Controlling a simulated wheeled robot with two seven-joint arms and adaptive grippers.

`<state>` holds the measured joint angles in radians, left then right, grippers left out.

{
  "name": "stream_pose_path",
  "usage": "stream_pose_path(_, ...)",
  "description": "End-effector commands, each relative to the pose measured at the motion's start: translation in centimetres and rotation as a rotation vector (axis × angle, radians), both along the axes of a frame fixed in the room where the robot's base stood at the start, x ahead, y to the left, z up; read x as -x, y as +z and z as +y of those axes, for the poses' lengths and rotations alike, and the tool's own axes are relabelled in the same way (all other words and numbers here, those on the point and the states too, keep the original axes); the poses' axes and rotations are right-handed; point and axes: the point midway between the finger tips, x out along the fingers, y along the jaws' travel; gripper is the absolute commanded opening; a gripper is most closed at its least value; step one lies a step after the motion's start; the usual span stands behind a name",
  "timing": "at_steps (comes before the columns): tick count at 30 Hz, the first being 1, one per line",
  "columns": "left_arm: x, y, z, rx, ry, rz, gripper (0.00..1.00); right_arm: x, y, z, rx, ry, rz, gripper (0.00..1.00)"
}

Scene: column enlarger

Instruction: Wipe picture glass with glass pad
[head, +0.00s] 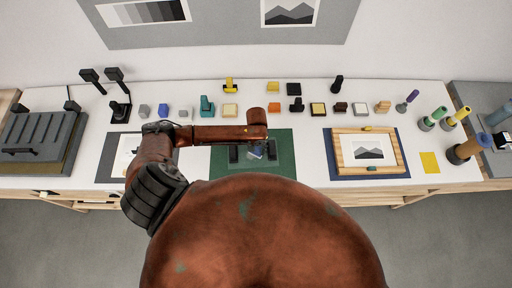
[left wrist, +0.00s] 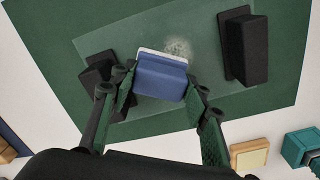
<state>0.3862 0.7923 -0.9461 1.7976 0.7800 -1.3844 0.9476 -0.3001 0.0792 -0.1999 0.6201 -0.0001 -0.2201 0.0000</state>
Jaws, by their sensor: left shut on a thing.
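The glass pad is a blue block with a white lower edge; in the left wrist view the pad (left wrist: 158,82) sits between the fingers of my left gripper (left wrist: 161,88), which is shut on it. In the head view my left gripper (head: 257,151) is over the green mat (head: 282,160). The picture glass (left wrist: 205,65) is a clear pane lying on the mat. A pale speckled smudge (left wrist: 178,46) shows on the glass just beyond the pad's white edge. I cannot tell whether the pad touches the glass. My right gripper is not in view.
Black blocks stand at both sides of the glass, one at right (left wrist: 245,45) and one at left (left wrist: 100,75). A framed picture (head: 340,152) lies on a blue mat to the right. Several small blocks and stamps line the back of the white table (head: 310,140).

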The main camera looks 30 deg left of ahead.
Motion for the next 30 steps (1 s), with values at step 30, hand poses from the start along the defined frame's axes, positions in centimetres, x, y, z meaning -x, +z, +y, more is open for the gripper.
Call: stream_pose_path(30,-1.4,-0.3,-2.1,0.003,-0.001,-0.002,0.24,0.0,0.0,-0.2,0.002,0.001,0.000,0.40)
